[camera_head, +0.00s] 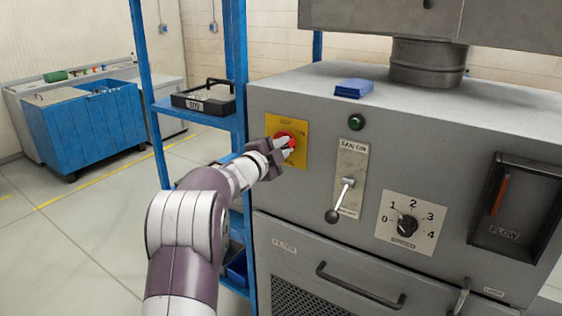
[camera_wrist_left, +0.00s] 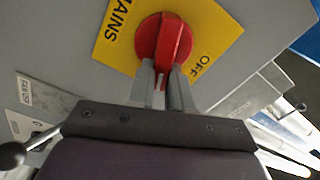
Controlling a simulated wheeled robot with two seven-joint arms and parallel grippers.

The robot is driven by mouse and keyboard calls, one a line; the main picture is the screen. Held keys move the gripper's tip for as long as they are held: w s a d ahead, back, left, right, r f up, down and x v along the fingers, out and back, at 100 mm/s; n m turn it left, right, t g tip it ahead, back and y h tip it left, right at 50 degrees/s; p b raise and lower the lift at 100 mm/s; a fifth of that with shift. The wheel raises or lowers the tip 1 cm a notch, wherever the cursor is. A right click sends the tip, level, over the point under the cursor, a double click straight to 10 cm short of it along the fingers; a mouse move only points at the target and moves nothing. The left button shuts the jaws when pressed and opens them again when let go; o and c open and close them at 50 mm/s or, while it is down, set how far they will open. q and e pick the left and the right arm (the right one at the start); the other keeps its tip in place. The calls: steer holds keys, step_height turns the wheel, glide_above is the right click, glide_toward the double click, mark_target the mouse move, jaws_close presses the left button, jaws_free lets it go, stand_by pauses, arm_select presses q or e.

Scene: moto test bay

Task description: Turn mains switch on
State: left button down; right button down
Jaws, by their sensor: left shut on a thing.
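The mains switch is a red rotary knob (camera_head: 285,137) on a yellow plate (camera_head: 273,124) at the upper left of the grey machine front. My left gripper (camera_head: 281,148) reaches it from the left. In the left wrist view, the fingers (camera_wrist_left: 166,76) are shut on the raised grip of the red knob (camera_wrist_left: 152,37), one on each side. The yellow plate (camera_wrist_left: 220,32) there shows the words MAINS and OFF. The grip's lower end is between the fingers and partly hidden. My right gripper is not in view.
Right of the switch are a green lamp (camera_head: 356,122), a fan lever with a black ball (camera_head: 332,216), and a speed dial (camera_head: 407,225). A drawer handle (camera_head: 360,287) juts out below. A blue shelf rack (camera_head: 240,70) stands close at the left.

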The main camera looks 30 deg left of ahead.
arm_select(q)
steer(key=m+b, duration=0.4)
steer(key=shift+f, duration=0.3)
steer(key=shift+r+m, duration=0.1)
steer(key=shift+m, duration=0.2)
steer(key=c, duration=1.3)
jaws_free()
steer(key=shift+c, duration=0.2)
steer(key=o, duration=0.3)
steer(key=s+a+b, duration=0.1)
steer(key=s+b, duration=0.1)
steer(key=s, duration=1)
steer(key=shift+s+f+b, duration=0.2)
steer(key=shift+f+b, duration=0.05)
steer(key=shift+b, duration=0.1)
